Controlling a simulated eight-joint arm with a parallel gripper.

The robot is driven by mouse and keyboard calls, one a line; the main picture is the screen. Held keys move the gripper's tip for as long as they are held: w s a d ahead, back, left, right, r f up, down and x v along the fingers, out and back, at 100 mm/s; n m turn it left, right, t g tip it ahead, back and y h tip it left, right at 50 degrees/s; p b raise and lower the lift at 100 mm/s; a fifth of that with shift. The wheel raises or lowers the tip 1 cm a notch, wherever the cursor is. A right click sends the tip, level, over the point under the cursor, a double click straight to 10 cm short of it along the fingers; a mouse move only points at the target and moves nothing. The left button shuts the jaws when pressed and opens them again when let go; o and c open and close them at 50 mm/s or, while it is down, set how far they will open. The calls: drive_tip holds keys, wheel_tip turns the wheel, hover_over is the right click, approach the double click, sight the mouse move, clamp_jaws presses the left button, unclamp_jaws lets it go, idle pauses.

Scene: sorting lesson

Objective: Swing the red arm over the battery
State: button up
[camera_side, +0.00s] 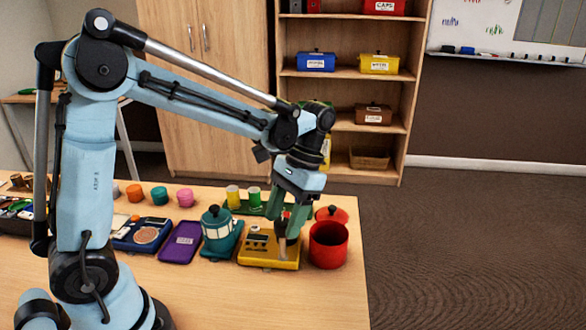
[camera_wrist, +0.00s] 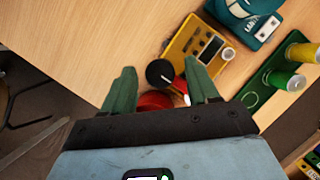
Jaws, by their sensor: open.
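A yellow board (camera_side: 268,262) lies near the table's right end, with a dark display and small parts on it. It also shows in the wrist view (camera_wrist: 180,48). A red piece (camera_wrist: 180,84), which looks like the red arm, stands at the board's edge beside a round black knob (camera_wrist: 160,72). A small pale round part (camera_wrist: 228,53) sits on the board; I cannot tell whether it is the battery. My gripper (camera_side: 282,227) is open over the board, its green fingers pointing down. In the wrist view my gripper (camera_wrist: 160,66) has the knob between its fingers, with no clear contact.
A red pot (camera_side: 328,247) stands right of the board, with a red lid (camera_side: 331,214) behind it. A teal lantern-like object (camera_side: 218,230) and a purple case (camera_side: 180,243) are to the left. A green holder (camera_wrist: 258,100) carries yellow and green spools. The front table is clear.

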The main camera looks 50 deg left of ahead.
drive_tip(key=v, duration=1.2)
drive_tip(key=t, duration=1.2)
approach(283, 220)
drive_tip(key=x, duration=0.4)
drive_tip(key=shift+w, duration=0.15)
